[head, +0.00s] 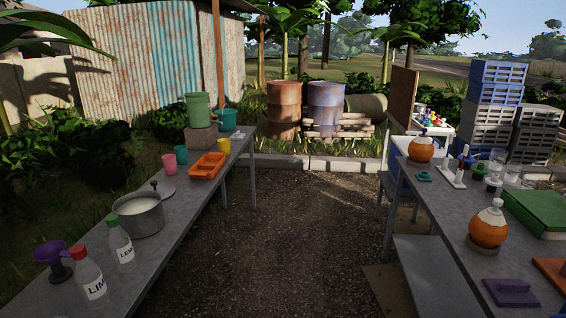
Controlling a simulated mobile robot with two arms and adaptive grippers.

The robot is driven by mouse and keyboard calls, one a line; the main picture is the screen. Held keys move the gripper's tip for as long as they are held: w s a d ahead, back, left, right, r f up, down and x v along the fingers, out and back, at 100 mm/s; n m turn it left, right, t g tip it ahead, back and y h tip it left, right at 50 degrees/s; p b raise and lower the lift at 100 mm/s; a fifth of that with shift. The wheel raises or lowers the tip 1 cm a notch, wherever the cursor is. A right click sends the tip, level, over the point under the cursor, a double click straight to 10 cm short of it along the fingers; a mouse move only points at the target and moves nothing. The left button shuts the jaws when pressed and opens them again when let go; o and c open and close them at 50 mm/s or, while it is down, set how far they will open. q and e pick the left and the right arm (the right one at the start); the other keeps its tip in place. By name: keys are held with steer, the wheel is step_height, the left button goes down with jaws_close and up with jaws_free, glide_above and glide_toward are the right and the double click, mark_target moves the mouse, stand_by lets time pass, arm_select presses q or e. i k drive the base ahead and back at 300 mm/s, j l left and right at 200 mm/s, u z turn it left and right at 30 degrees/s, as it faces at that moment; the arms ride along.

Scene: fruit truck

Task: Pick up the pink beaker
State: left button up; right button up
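The pink beaker (169,163) stands upright on the long grey table on the left, near that table's left edge. A teal beaker (181,154) stands just behind it, and an orange tray (207,166) lies to its right. A pot with a white content (138,214) and its lid (158,190) are in front of it. Nothing covers the pink beaker. Neither of my grippers shows in the head view.
Two labelled bottles (90,281) and a purple funnel (55,262) stand at the left table's near end. The right table (450,209) holds orange round jars. The gravel between the tables is clear.

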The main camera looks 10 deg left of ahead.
mark_target(170, 164)
steer(key=i+u, duration=0.25)
steer(key=i, duration=0.3)
steer(key=i+l+u, duration=0.25)
steer(key=i, duration=0.3)
steer(key=i+l+u, duration=0.25)
steer(key=i, duration=0.25)
